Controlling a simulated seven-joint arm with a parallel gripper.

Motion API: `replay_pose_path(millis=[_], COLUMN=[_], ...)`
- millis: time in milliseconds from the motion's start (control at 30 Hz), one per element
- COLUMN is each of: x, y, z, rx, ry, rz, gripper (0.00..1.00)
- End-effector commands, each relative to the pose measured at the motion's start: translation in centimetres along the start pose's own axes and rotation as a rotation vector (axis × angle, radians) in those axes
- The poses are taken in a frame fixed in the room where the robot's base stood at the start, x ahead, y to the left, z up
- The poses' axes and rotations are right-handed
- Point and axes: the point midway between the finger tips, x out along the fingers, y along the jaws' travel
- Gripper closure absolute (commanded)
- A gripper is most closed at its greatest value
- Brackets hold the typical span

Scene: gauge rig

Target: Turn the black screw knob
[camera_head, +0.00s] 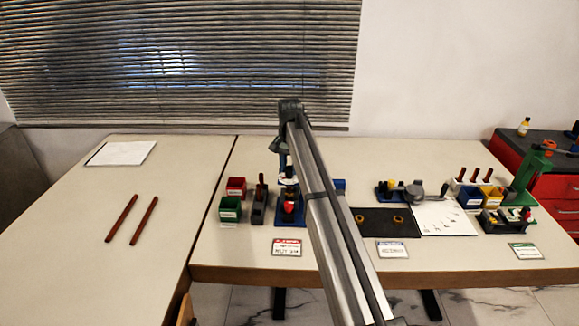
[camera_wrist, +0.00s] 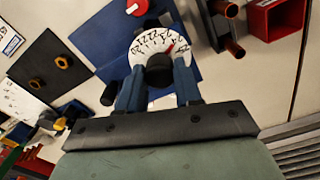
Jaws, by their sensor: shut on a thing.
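The black screw knob (camera_wrist: 159,72) sits at the front of a white numbered dial (camera_wrist: 150,42) with a red pointer, in the wrist view. My gripper (camera_wrist: 158,80) has its two blue fingers on either side of the knob and is shut on it. The fingertips are partly hidden by the knob and dial. The dial stands over a blue base (camera_wrist: 203,65). In the head view, the gripper (camera_head: 284,163) points down at the rig, with the white dial (camera_head: 288,182) just below and a red part (camera_head: 288,207) in front. The knob cannot be made out there.
Beside the rig stand a green bin (camera_head: 230,210), a red bin (camera_head: 236,187) and a dark holder (camera_head: 259,205). A black mat (camera_head: 372,229) with two orange rings lies to the right. Two red-brown rods (camera_head: 122,218) lie on the left table, which is mostly clear.

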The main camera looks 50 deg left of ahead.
Motion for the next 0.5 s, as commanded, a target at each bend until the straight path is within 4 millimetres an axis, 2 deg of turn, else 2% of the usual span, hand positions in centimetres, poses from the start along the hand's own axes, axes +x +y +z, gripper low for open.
replay_pose_path(millis=[333, 367, 500], x=[0.03, 0.03, 0.02], y=[0.00, 0.00, 0.00], z=[0.02, 0.02, 0.02], rx=[0.001, 0.001, 0.001], ry=[-0.001, -0.001, 0.000], rz=[0.000, 0.000, 0.000], gripper=[0.96, 0.63, 0.49])
